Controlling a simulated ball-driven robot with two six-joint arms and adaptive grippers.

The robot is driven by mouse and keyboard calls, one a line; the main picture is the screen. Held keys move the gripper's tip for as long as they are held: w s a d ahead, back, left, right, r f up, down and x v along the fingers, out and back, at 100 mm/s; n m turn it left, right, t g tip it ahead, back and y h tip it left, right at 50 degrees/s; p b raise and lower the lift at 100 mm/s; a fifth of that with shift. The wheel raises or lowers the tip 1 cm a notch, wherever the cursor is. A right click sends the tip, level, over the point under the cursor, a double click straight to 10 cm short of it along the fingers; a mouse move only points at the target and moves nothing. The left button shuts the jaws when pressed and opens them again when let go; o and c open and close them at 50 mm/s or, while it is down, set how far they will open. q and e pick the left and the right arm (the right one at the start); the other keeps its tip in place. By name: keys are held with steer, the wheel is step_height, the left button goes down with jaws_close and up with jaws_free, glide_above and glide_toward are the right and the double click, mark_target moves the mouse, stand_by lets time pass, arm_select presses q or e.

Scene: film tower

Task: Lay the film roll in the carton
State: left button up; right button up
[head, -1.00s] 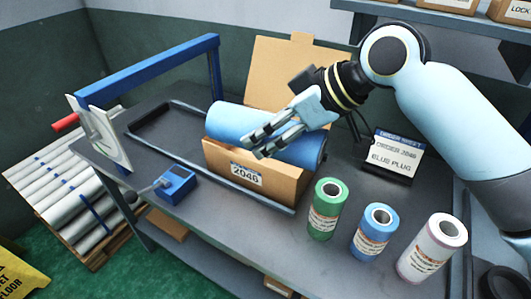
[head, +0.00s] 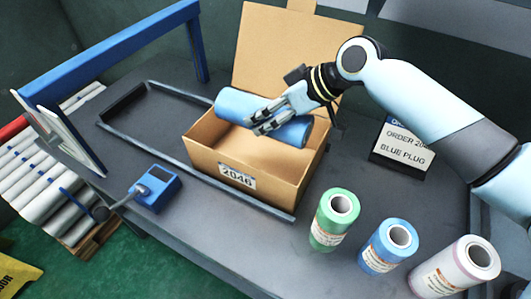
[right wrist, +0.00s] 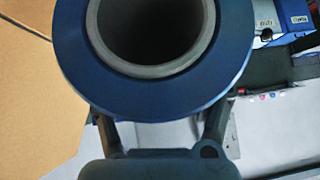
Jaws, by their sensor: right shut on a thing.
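The blue film roll (head: 240,104) lies slantwise over the back of the open carton (head: 215,167) in the head view. It looks level with the carton's upper rim; I cannot tell whether it touches the carton. My right gripper (head: 268,121) is shut on the roll near its right half, coming from the upper right. In the right wrist view the roll's hollow end (right wrist: 155,83) fills the top middle, with gripper fingers below it. The carton, labelled 2046, has its back flap up, and its bare floor shows in front of the roll. My left gripper is not in view.
An order sign (head: 404,150) reads blue plug. A blue box (head: 157,188) and a dark tray frame (head: 150,158) lie left.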

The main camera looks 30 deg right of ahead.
step_height(320, 180, down, 13)
steer(key=b, duration=1.1)
steer(key=shift+w+f, duration=0.1)
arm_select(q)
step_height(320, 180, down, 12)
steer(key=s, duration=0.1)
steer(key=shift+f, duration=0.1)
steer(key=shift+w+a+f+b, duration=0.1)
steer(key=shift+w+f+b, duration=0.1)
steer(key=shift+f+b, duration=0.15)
arm_select(e)
steer(key=shift+f, duration=0.55)
steer(key=o, duration=1.7)
